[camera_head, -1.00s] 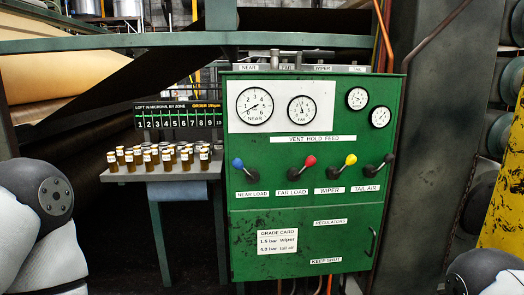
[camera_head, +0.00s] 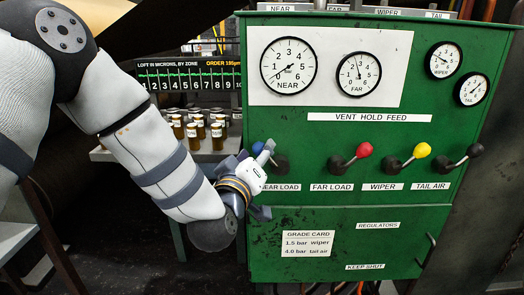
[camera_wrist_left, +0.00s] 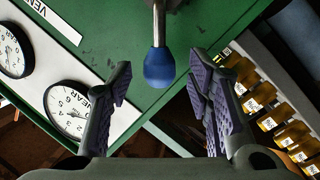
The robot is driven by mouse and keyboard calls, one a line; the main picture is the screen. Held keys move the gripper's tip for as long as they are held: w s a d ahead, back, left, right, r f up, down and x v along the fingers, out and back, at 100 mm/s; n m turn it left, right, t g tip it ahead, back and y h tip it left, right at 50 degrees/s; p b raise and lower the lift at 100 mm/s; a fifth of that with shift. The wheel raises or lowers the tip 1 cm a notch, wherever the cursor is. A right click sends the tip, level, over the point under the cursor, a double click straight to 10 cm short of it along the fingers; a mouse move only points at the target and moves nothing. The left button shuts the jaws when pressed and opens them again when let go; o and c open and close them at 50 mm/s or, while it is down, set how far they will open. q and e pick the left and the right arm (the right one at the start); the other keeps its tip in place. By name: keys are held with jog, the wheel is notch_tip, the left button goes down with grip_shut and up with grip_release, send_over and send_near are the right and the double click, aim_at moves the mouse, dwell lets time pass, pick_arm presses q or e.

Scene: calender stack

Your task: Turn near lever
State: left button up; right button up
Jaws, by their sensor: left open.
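The near lever, marked NEAR LOAD, has a blue knob (camera_head: 262,147) and leans left and up from its dark pivot on the green panel. My left gripper (camera_head: 257,181) is at the panel's left side, close to this lever, and partly covers its label. In the left wrist view the blue knob (camera_wrist_left: 159,68) lies between the two spread fingertips, with a gap on each side. The left gripper (camera_wrist_left: 160,82) is open and empty. The NEAR gauge (camera_head: 288,67) sits above the lever. My right gripper is out of view.
Levers with a red knob (camera_head: 364,149), a yellow knob (camera_head: 422,150) and a black knob (camera_head: 475,150) stand in a row to the right. Several amber jars (camera_head: 217,136) stand on a shelf at left, behind my arm. A lower door handle (camera_head: 428,248) projects at right.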

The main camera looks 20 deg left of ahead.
pick_arm(q)
jog(key=shift+w, duration=1.3)
grip_shut()
